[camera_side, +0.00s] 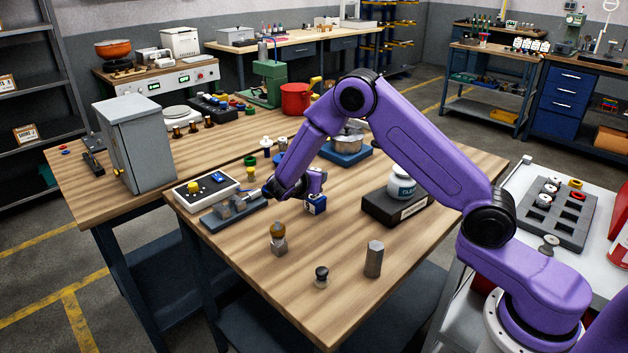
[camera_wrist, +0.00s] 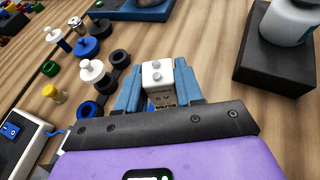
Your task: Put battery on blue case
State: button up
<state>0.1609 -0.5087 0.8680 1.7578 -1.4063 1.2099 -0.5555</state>
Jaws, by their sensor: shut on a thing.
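My gripper (camera_side: 315,187) points down over the middle of the wooden table. In the wrist view, its two blue fingers (camera_wrist: 158,88) are shut on the battery (camera_wrist: 157,73), a small block with a white top, two round terminals and a blue part lower down. The battery also shows in the side view (camera_side: 316,204), blue and white, below the gripper. I cannot tell whether it touches the table. A flat blue block (camera_side: 357,155) under a metal pot is the clearest candidate for the blue case; its edge shows in the wrist view (camera_wrist: 128,12).
A dark stand (camera_side: 378,208) with a white jar (camera_side: 401,184) is to the right. A white switch box (camera_side: 190,199) is at left. Small round parts (camera_wrist: 91,70) lie left of my gripper. A knobbed piece (camera_side: 278,243) and a grey prism (camera_side: 374,260) stand at the front.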

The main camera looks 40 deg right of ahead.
jog(key=shift+f, duration=0.55)
jog(key=shift+f, duration=0.15)
jog(key=o, duration=1.1)
jog(key=shift+a+r, duration=0.15)
jog(key=shift+r, duration=0.05)
jog(key=v, duration=1.2)
jog(key=s+r+m+g+y, duration=0.2)
jog(key=s+m+y, duration=0.3)
jog(key=s, duration=1.3)
jog(key=s+r+m+g+y, duration=0.2)
jog(key=s+y, duration=0.6)
jog(key=s, duration=1.1)
jog(key=m, duration=0.2)
jog(key=shift+r+m+g, duration=0.3)
jog(key=shift+m+g, duration=0.1)
